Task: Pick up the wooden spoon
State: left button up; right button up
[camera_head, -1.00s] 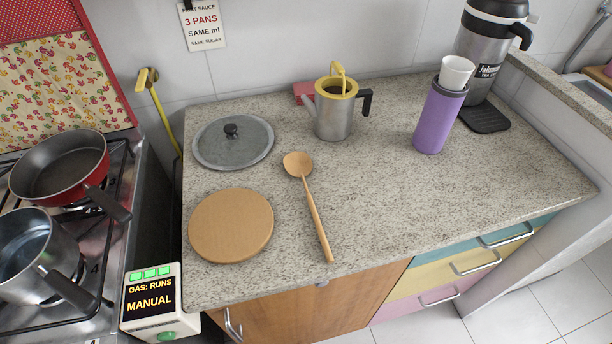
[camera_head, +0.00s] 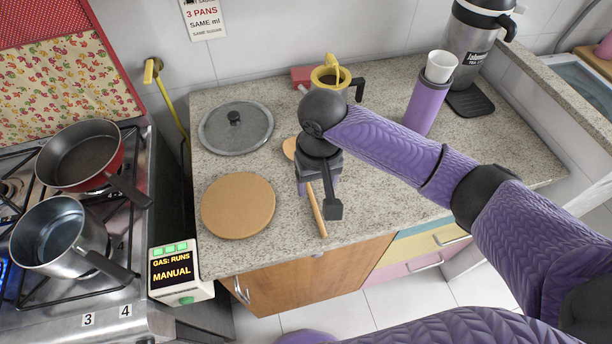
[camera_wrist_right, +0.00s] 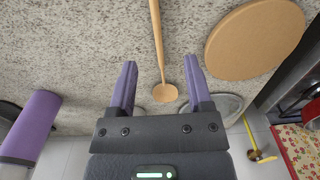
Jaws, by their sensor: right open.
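The wooden spoon (camera_head: 316,212) lies on the speckled counter, partly hidden by my right gripper in the head view. Its bowl end (camera_head: 289,148) shows to the left of the gripper. My right gripper (camera_head: 318,205) is over the spoon's handle. In the right wrist view the spoon (camera_wrist_right: 158,45) lies between the two purple fingers of the open gripper (camera_wrist_right: 160,80), with its bowl nearer the palm and its handle running up the picture. The jaws hold nothing. My left gripper is not in view.
A round cork board (camera_head: 238,206) and a grey lid (camera_head: 236,128) lie left of the spoon. A purple tumbler (camera_head: 425,108) stands to the right. The stove pans (camera_head: 62,232) are at far left.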

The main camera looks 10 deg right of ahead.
aim_at(317, 209)
jog(key=f+b, duration=0.2)
jog(key=f, duration=0.2)
jog(key=f+b, duration=0.1)
jog(key=f, duration=0.3)
jog(key=shift+w+d+f+b, duration=0.15)
jog(key=shift+d+f+b, duration=0.05)
jog(key=shift+f+b, duration=0.2)
jog(key=shift+f, duration=0.4)
jog(key=shift+r, duration=0.1)
jog(key=shift+c, duration=0.3)
grip_shut()
